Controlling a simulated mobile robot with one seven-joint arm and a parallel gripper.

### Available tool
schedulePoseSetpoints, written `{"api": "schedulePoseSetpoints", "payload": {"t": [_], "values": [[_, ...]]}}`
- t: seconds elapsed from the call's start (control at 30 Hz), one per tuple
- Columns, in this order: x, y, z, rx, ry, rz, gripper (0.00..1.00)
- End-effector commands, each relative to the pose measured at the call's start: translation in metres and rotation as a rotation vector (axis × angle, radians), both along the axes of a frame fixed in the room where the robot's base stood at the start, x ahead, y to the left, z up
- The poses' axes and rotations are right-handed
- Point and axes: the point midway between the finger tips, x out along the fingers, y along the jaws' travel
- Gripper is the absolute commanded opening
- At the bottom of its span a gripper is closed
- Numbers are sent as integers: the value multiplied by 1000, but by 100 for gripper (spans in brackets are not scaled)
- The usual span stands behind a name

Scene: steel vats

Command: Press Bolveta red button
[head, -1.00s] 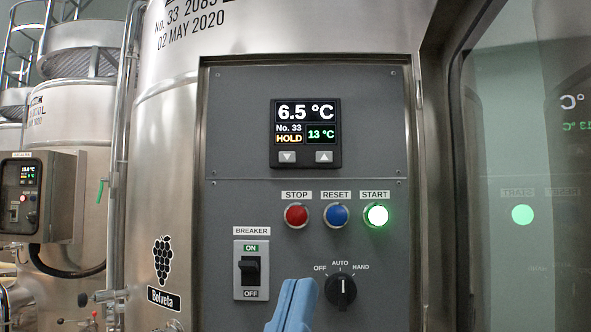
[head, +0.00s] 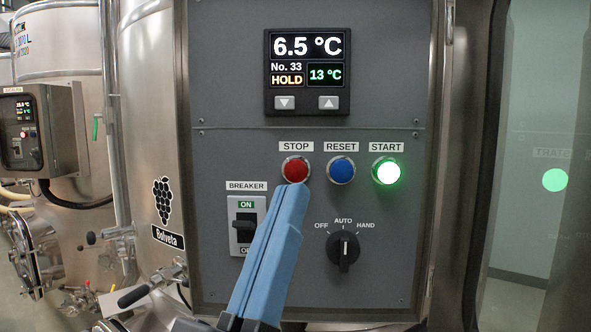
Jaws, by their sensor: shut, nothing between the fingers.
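The red STOP button (head: 295,168) is on the grey control panel of the vat with the Bolveta grape label (head: 167,212). It sits left of the blue RESET button (head: 342,170) and the lit green START button (head: 386,171). My gripper (head: 293,190), with blue fingers closed together, points up at the panel. Its tips show just below the red button and overlap its lower edge in the picture. I cannot tell whether they touch it. The fingers hide part of the breaker switch.
A display (head: 307,72) reading 6.5 °C and HOLD is above the buttons. The breaker switch (head: 245,221) is left of my fingers and a rotary selector (head: 343,248) is right. An open glass door (head: 545,120) stands at the right. Pipes and valves (head: 130,240) are at the lower left.

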Motion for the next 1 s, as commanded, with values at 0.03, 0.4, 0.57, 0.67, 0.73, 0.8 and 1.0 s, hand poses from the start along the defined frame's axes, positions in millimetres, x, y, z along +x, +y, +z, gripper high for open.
{"api": "schedulePoseSetpoints", "payload": {"t": [0.03,0.4,0.57,0.67,0.73,0.8,1.0], "values": [[6,-1,0,-1,0,-2,0],[57,-4,-2,-1,-1,0,0],[71,-5,-2,-1,-1,0,0],[77,-6,-1,0,-1,1,0],[79,-6,0,1,0,1,0],[79,-6,0,1,0,1,0],[79,-6,0,1,0,1,0]]}}
